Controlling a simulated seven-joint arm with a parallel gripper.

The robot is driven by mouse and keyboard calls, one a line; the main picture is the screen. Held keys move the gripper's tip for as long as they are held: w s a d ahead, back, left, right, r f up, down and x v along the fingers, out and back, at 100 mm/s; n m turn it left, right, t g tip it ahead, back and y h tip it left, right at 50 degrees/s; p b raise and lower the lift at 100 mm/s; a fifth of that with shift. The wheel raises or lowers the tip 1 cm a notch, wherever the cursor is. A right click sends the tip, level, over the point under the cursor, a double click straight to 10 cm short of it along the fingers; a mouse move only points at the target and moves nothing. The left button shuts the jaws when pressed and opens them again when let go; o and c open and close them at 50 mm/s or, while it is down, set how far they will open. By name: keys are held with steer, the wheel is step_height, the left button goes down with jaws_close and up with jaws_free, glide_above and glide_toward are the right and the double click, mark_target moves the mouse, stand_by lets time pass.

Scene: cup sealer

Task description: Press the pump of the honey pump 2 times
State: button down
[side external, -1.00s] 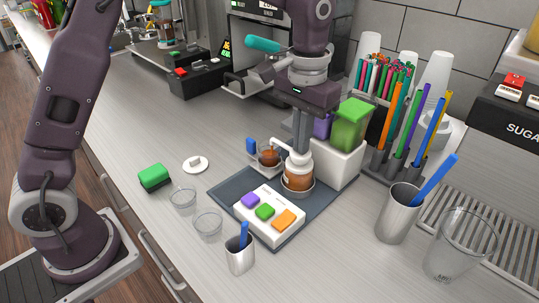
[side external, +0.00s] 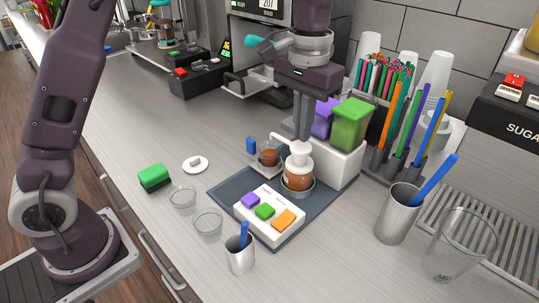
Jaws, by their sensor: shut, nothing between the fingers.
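The honey pump (side external: 298,181) is an amber jar with a white pump head (side external: 299,155), standing upright in a round holder on the dark mat (side external: 228,190). My gripper (side external: 302,136) points straight down with its fingers shut and empty. The fingertips are right above or just behind the top of the pump head; I cannot tell whether they touch it. The spout does not show clearly from this side.
A second jar (side external: 269,157) with brown contents stands left of the pump. A white block with coloured buttons (side external: 270,216) is in front. A white holder with green (side external: 352,124) and purple containers is close on the right. Clear cups (side external: 207,222) stand at left.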

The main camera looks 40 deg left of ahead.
mark_target(301, 146)
stand_by(0.4)
steer(key=shift+f, duration=1.85)
steer(key=shift+r, duration=1.85)
step_height(301, 146, up, 5)
steer(key=shift+r, duration=0.1)
steer(key=s+a+r+t, duration=0.2)
steer(key=s+a+r, duration=0.35)
steer(key=s, duration=0.45)
steer(key=s+a+f+t, duration=0.1)
steer(key=s+a+f, duration=0.1)
steer(key=s, duration=0.6)
steer(key=s+a+f+t, duration=0.1)
steer(key=s+f+t, duration=0.1)
steer(key=s+f, duration=0.2)
steer(key=s, duration=0.3)
steer(key=shift+s+a+f+t, duration=0.25)
steer(key=shift+s+a+t, duration=0.05)
steer(key=shift+s+a, duration=0.1)
